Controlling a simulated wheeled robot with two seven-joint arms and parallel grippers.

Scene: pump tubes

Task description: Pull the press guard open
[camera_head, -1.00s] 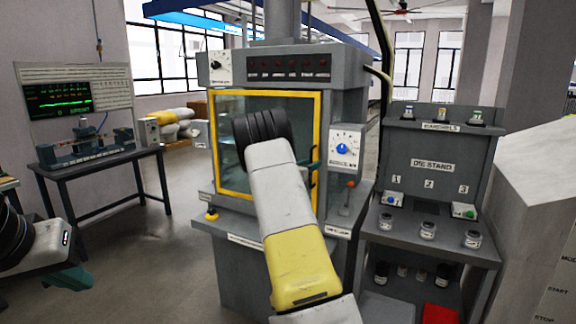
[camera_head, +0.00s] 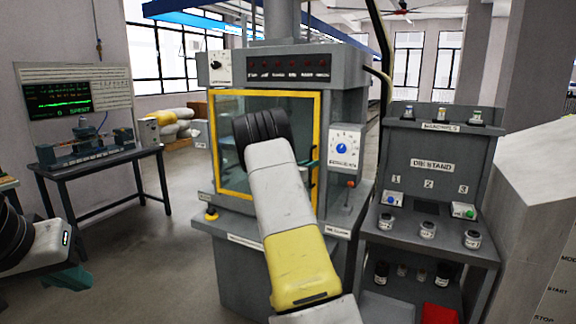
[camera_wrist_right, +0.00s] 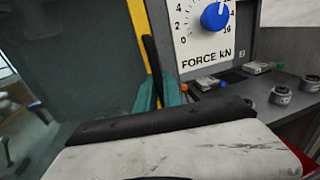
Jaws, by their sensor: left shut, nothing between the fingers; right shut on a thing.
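The press guard (camera_head: 266,93) is a clear panel in a yellow frame on the front of the grey press (camera_head: 345,105). It looks closed against the press, and my right arm covers part of it. Its dark upright handle (camera_wrist_right: 152,62) is on the yellow right-hand edge. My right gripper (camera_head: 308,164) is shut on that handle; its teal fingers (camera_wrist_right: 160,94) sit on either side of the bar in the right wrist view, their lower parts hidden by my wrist. My left gripper (camera_head: 72,278) is shut and empty at the lower left, away from the press.
The force dial (camera_head: 342,148) is just right of the handle, with an orange-topped lever (camera_head: 349,184) below. A die stand (camera_head: 432,165) with jars stands close on the right. A bench (camera_head: 95,158) with a monitor is at the left. The floor before the press's left side is clear.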

